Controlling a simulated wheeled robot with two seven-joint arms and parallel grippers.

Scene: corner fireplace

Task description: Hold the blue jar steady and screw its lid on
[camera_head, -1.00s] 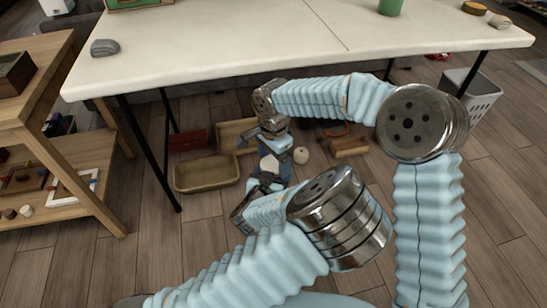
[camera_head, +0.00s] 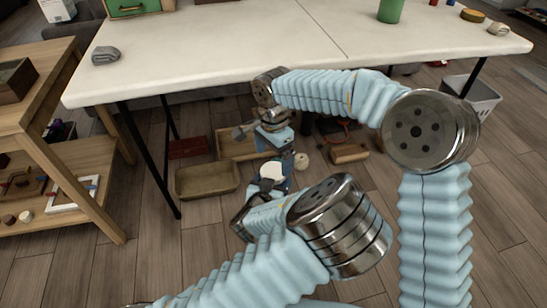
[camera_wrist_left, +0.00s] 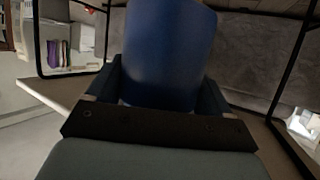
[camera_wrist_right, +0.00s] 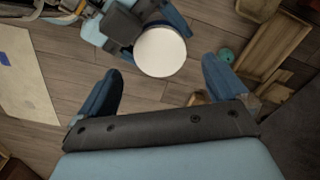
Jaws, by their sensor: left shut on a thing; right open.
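The blue jar (camera_wrist_left: 168,52) stands between the fingers of my left gripper (camera_wrist_left: 160,98) in the left wrist view, and the gripper is shut on it. In the head view my left gripper (camera_head: 266,190) is low in front of the table. A round white lid (camera_wrist_right: 160,52) shows at the jar's top in the right wrist view, and it also shows in the head view (camera_head: 271,170). I cannot tell whether its threads are engaged. My right gripper (camera_head: 274,156) is open and empty just above the lid, its fingers apart from it.
A white table (camera_head: 230,58) stands ahead, with a grey cloth roll (camera_head: 105,55) and a green cylinder (camera_head: 390,10) on it. A wooden shelf (camera_head: 50,120) is at left. A tan tray (camera_head: 207,180) lies on the floor. A grey bin (camera_head: 470,97) is at right.

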